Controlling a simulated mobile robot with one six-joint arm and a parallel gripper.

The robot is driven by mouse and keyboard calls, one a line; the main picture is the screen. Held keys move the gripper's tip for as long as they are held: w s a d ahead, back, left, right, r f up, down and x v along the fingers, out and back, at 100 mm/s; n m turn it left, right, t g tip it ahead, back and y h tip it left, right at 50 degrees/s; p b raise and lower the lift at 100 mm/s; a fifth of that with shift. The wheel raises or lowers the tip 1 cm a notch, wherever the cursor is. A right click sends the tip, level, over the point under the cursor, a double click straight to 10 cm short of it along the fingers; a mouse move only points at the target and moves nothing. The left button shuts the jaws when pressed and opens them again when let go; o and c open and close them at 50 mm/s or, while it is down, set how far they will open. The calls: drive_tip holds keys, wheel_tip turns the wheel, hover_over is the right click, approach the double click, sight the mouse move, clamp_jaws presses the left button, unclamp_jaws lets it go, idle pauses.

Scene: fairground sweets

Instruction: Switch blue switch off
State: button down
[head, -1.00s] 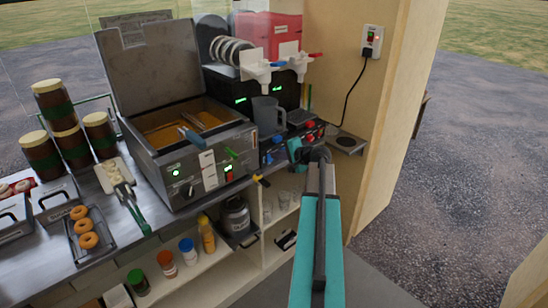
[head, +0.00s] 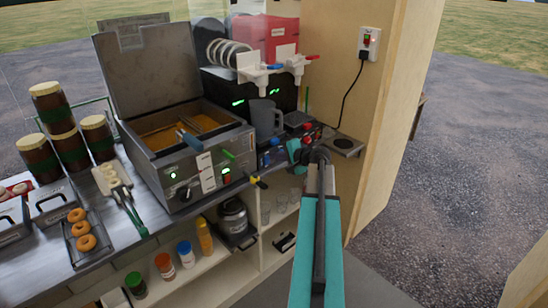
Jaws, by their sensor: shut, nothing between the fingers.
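My teal and black arm reaches from the bottom up to the dark control panel at the back right of the counter. My gripper (head: 293,151) is at its far end, close in front of this panel and small in the picture. It appears shut and empty; its fingertips are hard to make out. Blue controls (head: 265,159) show on the panel just left of my gripper, and red ones (head: 307,138) lie behind it. I cannot tell which blue control is the switch, its position, or whether my gripper touches it.
A grey jug (head: 265,117) stands behind the panel. A drink machine (head: 268,40) with taps is at the back. A wooden wall (head: 375,130) bounds the right.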

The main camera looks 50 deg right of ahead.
drive_tip(key=r+b+v, duration=0.1)
drive_tip(key=b+v, duration=0.1)
drive_tip(key=v, duration=1)
drive_tip(key=shift+r, duration=0.2)
drive_tip(key=shift+w+f, duration=0.1)
